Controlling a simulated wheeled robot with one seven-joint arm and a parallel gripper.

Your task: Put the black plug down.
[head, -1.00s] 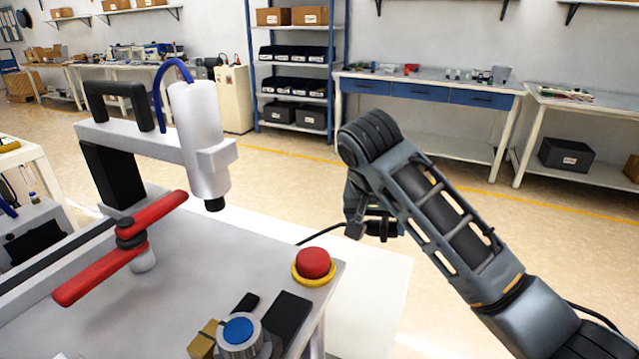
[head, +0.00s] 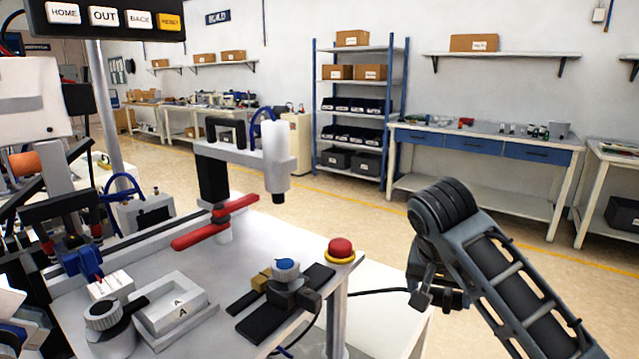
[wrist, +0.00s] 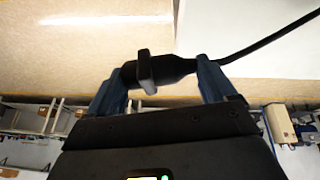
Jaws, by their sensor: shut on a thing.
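The black plug (wrist: 150,70) is held crosswise between the two fingers of my gripper (wrist: 162,76) in the wrist view. Its black cable (wrist: 262,42) runs off to the upper right there. In the head view my gripper (head: 436,292) hangs beside the right edge of the grey machine table (head: 225,262), apart from it. The plug is hard to tell from the dark fingers in that view. The cable (head: 380,291) runs left from the gripper towards the table.
A red button (head: 341,248) on a yellow ring stands at the table's right corner. A blue-topped knob (head: 285,265), a grey tray marked A (head: 165,310) and a red two-armed part (head: 215,223) are on the table. Pale floor lies beyond; a blue-drawer workbench (head: 480,146) stands behind.

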